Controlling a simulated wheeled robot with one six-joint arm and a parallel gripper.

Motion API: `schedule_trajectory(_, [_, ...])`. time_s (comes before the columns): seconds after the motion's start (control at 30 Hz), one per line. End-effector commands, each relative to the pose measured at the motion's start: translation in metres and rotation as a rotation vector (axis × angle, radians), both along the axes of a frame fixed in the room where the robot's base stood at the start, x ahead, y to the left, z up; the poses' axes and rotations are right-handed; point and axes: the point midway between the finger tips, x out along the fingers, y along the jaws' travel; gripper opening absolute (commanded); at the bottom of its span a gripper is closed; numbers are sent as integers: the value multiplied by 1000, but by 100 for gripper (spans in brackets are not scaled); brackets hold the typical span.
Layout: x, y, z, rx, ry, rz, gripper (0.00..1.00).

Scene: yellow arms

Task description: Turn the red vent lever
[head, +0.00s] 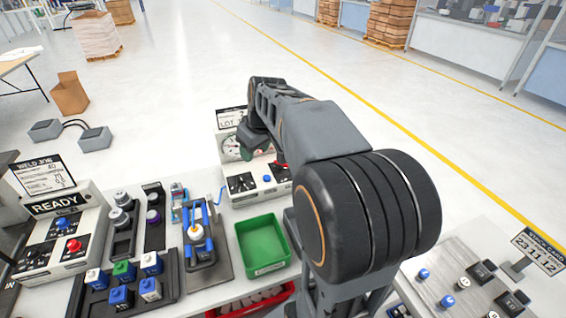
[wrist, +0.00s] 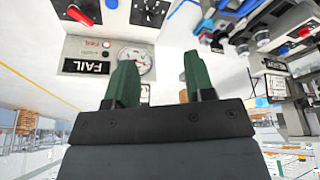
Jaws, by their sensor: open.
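The red vent lever (head: 282,164) shows in the head view at the right side of a white test box (head: 262,193), partly hidden by my arm. In the wrist view the red lever (wrist: 80,15) is at the upper left, on the box's face. My gripper (wrist: 160,78) has two green fingers spread apart with nothing between them. In the head view the gripper is mostly hidden behind my arm, over the box near its gauge. The fingers look apart from the lever. A round gauge (wrist: 135,58) and a FAIL display (wrist: 87,67) show on the box.
A READY box (head: 62,235) is at far left. My arm covers the area right of the box.

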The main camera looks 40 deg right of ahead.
Motion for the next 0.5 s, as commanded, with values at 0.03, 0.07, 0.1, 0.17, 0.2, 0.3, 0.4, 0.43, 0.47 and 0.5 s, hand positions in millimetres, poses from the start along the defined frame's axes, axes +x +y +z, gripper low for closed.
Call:
schedule_trajectory(0.03, [18, -23, -10, 6, 11, 19, 49])
schedule_trajectory(0.07, [27, -35, -13, 8, 10, 38, 49])
schedule_trajectory(0.1, [38, -51, -18, 11, 11, 64, 49])
schedule_trajectory(0.17, [53, -76, -26, 16, 9, 99, 49])
schedule_trajectory(0.2, [61, -92, -33, 20, 6, 123, 49])
schedule_trajectory(0.3, [76, -130, -49, 27, -6, 179, 49])
schedule_trajectory(0.4, [86, -161, -65, 31, -21, 225, 49])
schedule_trajectory(0.43, [88, -169, -69, 31, -25, 236, 49])
schedule_trajectory(0.47, [89, -177, -73, 31, -29, 248, 49])
schedule_trajectory(0.5, [91, -186, -78, 31, -35, 261, 49])
